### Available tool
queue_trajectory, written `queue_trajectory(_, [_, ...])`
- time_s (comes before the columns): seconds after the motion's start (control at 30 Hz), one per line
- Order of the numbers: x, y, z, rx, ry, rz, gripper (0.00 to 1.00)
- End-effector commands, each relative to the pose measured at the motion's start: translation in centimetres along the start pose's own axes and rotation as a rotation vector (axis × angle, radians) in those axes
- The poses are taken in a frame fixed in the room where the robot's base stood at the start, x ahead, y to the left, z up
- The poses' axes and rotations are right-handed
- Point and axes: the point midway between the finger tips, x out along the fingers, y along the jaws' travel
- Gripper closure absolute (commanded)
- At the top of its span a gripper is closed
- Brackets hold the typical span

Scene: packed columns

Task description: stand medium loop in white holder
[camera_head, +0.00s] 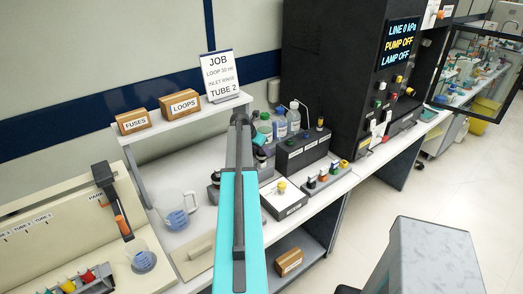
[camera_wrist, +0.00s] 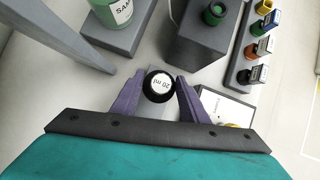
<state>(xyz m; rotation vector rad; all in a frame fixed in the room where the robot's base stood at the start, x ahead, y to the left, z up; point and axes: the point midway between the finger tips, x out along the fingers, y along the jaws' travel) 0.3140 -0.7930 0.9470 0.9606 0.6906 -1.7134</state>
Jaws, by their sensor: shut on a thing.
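My gripper (camera_wrist: 160,88) is shut on a round black-topped piece (camera_wrist: 159,86) with a white label that reads like "20" and a unit, seen upside down; I take it to be the medium loop. Its lower part is hidden under its top. In the head view my teal arm (camera_head: 238,230) reaches over the bench and hides the gripper's tips and the held piece.
A white-topped box (camera_head: 284,197) with a yellow knob stands right of my arm. A rack of coloured-top pieces (camera_head: 323,178) and a dark block (camera_head: 302,154) are behind it. Bottles (camera_head: 280,124) stand further back. A shelf (camera_head: 185,121) and beaker (camera_head: 175,209) are on the left.

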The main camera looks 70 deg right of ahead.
Motion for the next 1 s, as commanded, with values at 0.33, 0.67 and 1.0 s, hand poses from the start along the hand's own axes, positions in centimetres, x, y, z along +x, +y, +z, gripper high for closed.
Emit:
queue_trajectory(0.33, [0.5,0.0,-0.3,0.000,0.000,0.000,0.99])
queue_trajectory(0.67, [1.0,0.0,-0.6,0.000,0.000,0.000,0.99])
queue_trajectory(1.0, [1.3,0.0,-0.8,0.000,0.000,0.000,0.48])
